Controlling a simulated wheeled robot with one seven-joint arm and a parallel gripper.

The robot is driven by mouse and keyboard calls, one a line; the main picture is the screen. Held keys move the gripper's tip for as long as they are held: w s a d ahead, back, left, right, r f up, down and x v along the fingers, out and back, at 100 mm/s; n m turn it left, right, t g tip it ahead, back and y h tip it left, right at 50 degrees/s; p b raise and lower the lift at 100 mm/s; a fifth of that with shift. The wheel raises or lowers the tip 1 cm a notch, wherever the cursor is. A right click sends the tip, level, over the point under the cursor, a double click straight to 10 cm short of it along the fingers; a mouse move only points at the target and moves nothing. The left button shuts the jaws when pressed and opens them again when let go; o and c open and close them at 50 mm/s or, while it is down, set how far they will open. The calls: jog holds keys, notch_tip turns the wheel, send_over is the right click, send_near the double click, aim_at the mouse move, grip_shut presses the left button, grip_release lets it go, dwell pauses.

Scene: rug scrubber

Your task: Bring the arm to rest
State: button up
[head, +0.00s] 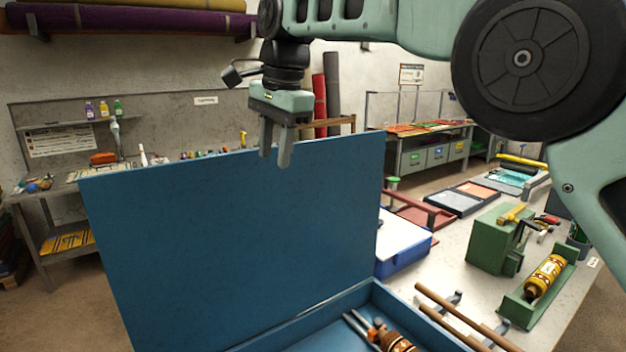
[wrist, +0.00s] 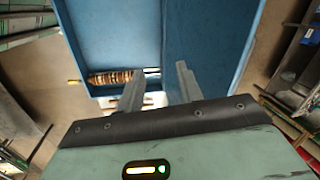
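My gripper (head: 274,158) hangs fingers-down in front of the top edge of a raised blue lid (head: 230,240), well above the blue toolbox (head: 365,295). In the wrist view my gripper (wrist: 157,82) has its two fingers apart, with nothing between them. The toolbox (wrist: 105,30) lies below it in that view. A brown ribbed tool (head: 397,342) lies in the toolbox beside orange-and-grey pliers-like handles (head: 362,325). The ribbed tool also shows in the wrist view (wrist: 110,77). My arm reaches across the top of the head view.
A workbench (head: 470,275) on the right bears a green block-like stand (head: 497,238), a yellow bottle (head: 546,275) in a green holder, a white-and-blue box (head: 403,245) and wooden rods (head: 465,318). A back-left bench holds small bottles and tools. The air around my gripper looks clear.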

jog(key=s+d+f+n+b, duration=0.5)
jog(key=s+d+f, duration=0.2)
jog(key=s+f, duration=0.4)
jog(key=s+d+f+n+b, duration=0.6)
jog(key=s+f, duration=0.5)
jog(key=f, duration=0.3)
jog(key=s+d+f+n+g+h+b, duration=0.1)
jog(key=s+d+f+n+b, duration=0.4)
jog(key=s+f, duration=0.6)
jog(key=d+f+b, duration=0.1)
jog(key=d, duration=0.1)
jog(key=shift+d+f, duration=0.35)
jog(key=shift+d, duration=0.05)
